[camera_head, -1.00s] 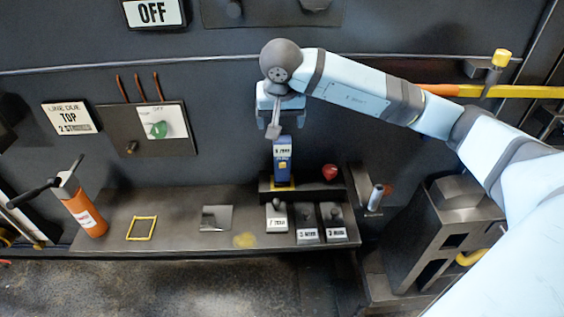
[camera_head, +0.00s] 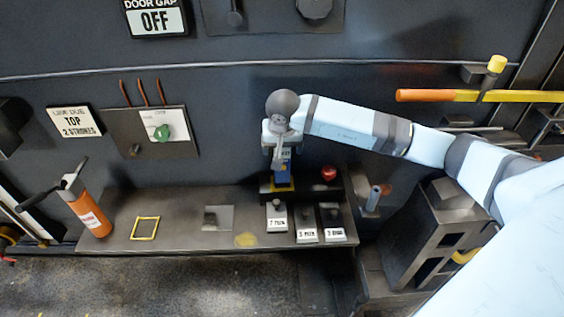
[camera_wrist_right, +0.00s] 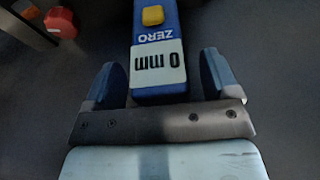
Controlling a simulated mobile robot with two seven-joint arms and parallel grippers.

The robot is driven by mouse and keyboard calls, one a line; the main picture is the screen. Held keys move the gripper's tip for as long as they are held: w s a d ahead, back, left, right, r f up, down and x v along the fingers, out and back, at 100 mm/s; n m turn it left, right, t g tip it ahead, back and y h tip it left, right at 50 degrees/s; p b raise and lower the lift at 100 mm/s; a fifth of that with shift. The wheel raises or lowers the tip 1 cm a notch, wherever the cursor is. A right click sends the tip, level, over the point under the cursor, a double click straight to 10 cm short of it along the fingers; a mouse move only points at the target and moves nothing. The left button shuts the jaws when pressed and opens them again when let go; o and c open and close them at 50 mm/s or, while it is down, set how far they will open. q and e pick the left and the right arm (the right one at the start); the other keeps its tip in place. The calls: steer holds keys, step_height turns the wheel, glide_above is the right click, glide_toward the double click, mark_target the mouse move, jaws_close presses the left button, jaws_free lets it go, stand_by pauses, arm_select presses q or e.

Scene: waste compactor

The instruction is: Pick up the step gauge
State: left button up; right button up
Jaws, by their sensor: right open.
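The step gauge appears to be the blue upright device (camera_head: 284,175) with a yellow button, standing in a dark holder with a yellow base at the back of the shelf. In the right wrist view the gauge (camera_wrist_right: 157,38) shows the labels "ZERO" and "0 mm". My right gripper (camera_head: 281,152) is at the gauge's upper end. In the right wrist view the gripper (camera_wrist_right: 160,78) is open, one finger on each side of the gauge's end, with gaps visible on both sides. The gripper hides the gauge's top in the head view. My left gripper is out of view.
A red knob (camera_head: 328,173) sits right of the gauge. Several labelled blocks (camera_head: 307,234) stand in front. An orange cylinder (camera_head: 89,213) and a yellow square frame (camera_head: 145,228) are at the shelf's left. A dark metal stand (camera_head: 430,240) is at the right.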

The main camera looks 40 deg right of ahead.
steer(key=c, duration=1.4)
steer(key=shift+r, duration=0.1)
